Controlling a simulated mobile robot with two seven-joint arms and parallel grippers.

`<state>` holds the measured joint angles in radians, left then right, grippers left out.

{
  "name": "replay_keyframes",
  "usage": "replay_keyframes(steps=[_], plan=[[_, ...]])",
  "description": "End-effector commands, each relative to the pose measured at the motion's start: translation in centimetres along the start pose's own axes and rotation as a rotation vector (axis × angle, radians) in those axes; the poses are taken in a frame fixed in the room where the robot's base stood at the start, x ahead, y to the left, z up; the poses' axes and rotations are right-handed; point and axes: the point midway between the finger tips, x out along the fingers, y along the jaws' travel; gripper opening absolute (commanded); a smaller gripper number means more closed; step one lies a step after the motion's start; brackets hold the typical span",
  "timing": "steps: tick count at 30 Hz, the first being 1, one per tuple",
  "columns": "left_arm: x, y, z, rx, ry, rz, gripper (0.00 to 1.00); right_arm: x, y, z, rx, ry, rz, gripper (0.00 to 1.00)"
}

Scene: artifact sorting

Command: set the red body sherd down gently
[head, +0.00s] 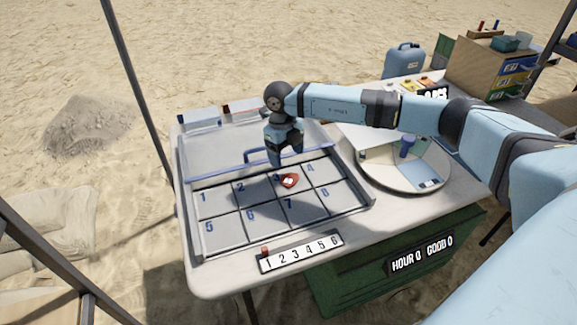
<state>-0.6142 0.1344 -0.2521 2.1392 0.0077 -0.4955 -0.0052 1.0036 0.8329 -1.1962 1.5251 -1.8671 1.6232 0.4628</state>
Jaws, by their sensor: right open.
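The red body sherd (289,181) lies in the compartment marked 3 of the grey numbered tray (205,241), with a small white patch on its top. My right gripper (288,161) is above and just behind the sherd, pointing down with its fingers apart. The sherd looks clear of the fingers, though the exact gap is hard to judge. The fingers hide part of the tray near compartment 3. My left gripper is not in view.
A round divided turntable (405,182) with a blue item stands right of the tray. A white strip numbered 1 to 6 (300,252) lies at the front edge. Other tray compartments look empty.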

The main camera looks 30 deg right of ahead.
Motion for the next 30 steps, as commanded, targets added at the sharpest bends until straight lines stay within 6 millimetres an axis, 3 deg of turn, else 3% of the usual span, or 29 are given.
replay_keyframes(steps=[3, 9, 30], plan=[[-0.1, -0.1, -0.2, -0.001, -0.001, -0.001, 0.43, -2.5, 0.0, 0.0, 0.0, -0.002, -0.001, 0.77], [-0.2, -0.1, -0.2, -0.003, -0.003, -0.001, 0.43, -4.7, 0.0, 0.0, 0.001, -0.001, 0.0, 0.77], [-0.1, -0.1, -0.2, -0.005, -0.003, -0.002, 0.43, -5.1, 0.0, 0.0, 0.001, 0.0, -0.001, 0.77]])
